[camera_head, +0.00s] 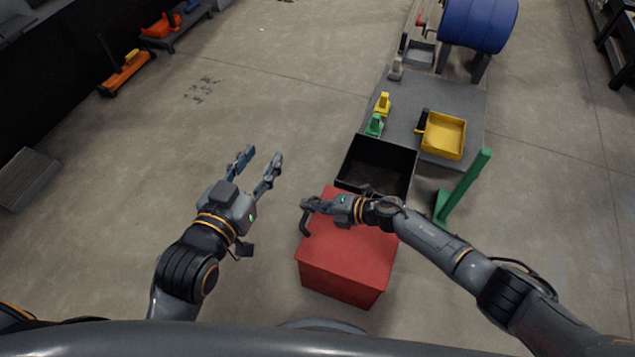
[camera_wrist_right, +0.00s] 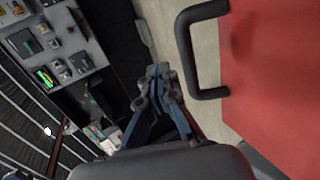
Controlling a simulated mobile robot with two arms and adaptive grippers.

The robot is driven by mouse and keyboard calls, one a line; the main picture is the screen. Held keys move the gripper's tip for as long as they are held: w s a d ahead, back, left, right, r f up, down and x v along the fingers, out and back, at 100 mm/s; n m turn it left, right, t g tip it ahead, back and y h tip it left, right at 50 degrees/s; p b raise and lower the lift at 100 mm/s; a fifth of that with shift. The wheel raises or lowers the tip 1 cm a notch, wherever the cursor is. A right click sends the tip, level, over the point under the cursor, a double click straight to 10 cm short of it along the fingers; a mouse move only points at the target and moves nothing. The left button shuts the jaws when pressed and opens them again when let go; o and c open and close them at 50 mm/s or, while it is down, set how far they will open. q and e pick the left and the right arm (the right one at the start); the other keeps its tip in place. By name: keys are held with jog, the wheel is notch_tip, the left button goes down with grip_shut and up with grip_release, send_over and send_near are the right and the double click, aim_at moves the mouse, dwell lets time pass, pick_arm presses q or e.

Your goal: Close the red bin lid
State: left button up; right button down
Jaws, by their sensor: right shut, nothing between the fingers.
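The red bin (camera_head: 345,275) stands on the floor at the lower middle of the head view, with a flat red top (camera_head: 352,245). A dark handle (camera_head: 305,226) sits at its left edge. The handle also shows large in the right wrist view (camera_wrist_right: 182,50), beside the red surface (camera_wrist_right: 275,75). I cannot tell whether the lid is fully down. My right gripper (camera_head: 306,203) is shut and empty close to the handle; in the right wrist view its fingertips (camera_wrist_right: 158,72) are left of the handle, apart from it. My left gripper (camera_head: 260,158) is open and empty, left of the bin.
An open black bin (camera_head: 350,172) stands just behind the red one. Beyond it are a grey platform (camera_head: 460,95) with a yellow tray (camera_head: 443,135) and a blue drum (camera_head: 478,22). A green post (camera_head: 465,185) stands at right.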

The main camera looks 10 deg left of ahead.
pick_arm(q)
jog(key=s+a+f+g+y+p, duration=0.25)
jog(key=s+f+g, duration=0.3)
jog(key=s, duration=0.35)
jog(key=s+a+f+g+y+p, duration=0.1)
jog(key=s+a+f+g+p, duration=0.35)
jog(key=s+g, duration=0.3)
jog(key=s+x, duration=0.1)
jog(key=x, duration=0.5)
jog(key=shift+w+d+f+n+p, duration=0.2)
jog(key=shift+d+n+p, duration=0.05)
jog(key=shift+n+p, duration=0.05)
pick_arm(e)
notch_tip(320, 180, up, 12)
jog(key=d, duration=0.2)
jog(key=shift+s+d+r, duration=0.15)
jog(key=shift+s+d, duration=0.1)
jog(key=shift+s, duration=0.15)
